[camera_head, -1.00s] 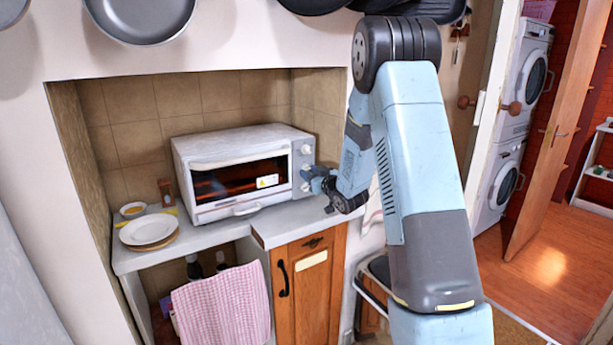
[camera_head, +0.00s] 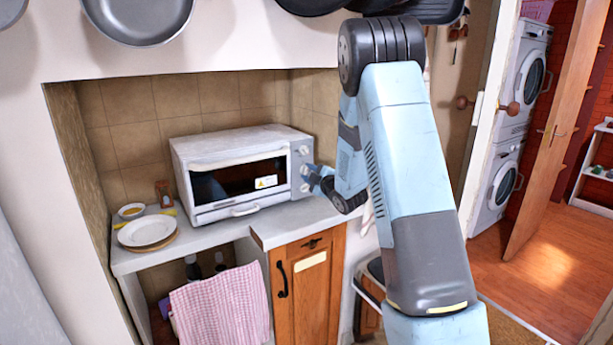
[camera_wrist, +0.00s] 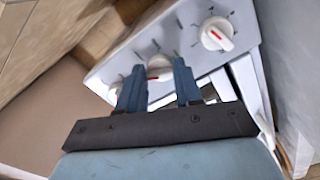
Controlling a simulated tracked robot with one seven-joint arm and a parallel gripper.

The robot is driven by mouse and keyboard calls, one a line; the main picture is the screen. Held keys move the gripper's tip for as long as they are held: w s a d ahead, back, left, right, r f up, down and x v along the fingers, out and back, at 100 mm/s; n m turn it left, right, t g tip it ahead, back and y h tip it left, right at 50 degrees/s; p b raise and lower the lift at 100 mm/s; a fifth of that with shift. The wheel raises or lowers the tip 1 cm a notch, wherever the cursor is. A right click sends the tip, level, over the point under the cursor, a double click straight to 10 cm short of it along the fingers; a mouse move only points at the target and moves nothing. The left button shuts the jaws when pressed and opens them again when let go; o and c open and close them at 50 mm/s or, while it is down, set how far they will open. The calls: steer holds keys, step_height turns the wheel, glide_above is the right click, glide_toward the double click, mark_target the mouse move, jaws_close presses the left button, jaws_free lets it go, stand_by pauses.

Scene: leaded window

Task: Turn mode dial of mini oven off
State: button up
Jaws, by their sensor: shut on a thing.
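The white mini oven (camera_head: 235,143) stands on the counter in the niche, its front facing me with a dark glass door (camera_head: 235,180). A column of round white dials runs down the right of its front. In the wrist view, my gripper (camera_wrist: 158,72) has its two blue fingers on either side of the middle dial (camera_wrist: 159,62), shut on it. One outer dial (camera_wrist: 216,34), with a red mark, shows clear at the upper right. Another dial (camera_wrist: 116,89) is partly hidden behind the left finger. I cannot tell which way the held dial points.
A white plate (camera_head: 146,231) and a small bowl (camera_head: 131,210) stand left of the oven. A pink checked towel (camera_head: 222,308) hangs below the counter beside a wooden cabinet door (camera_head: 308,290). Pans (camera_head: 138,18) hang above the niche. An open door (camera_head: 560,130) is at the right.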

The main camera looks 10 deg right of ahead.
steer(key=n, duration=0.4)
steer(key=shift+a, duration=0.35)
steer(key=shift+n, duration=0.5)
steer(key=shift+s+f, duration=0.1)
steer(key=shift+f, duration=0.05)
steer(key=o, duration=0.8)
steer(key=shift+o, duration=1.2)
steer(key=shift+d, duration=0.15)
steer(key=v, duration=1.3)
steer(key=shift+s, duration=0.3)
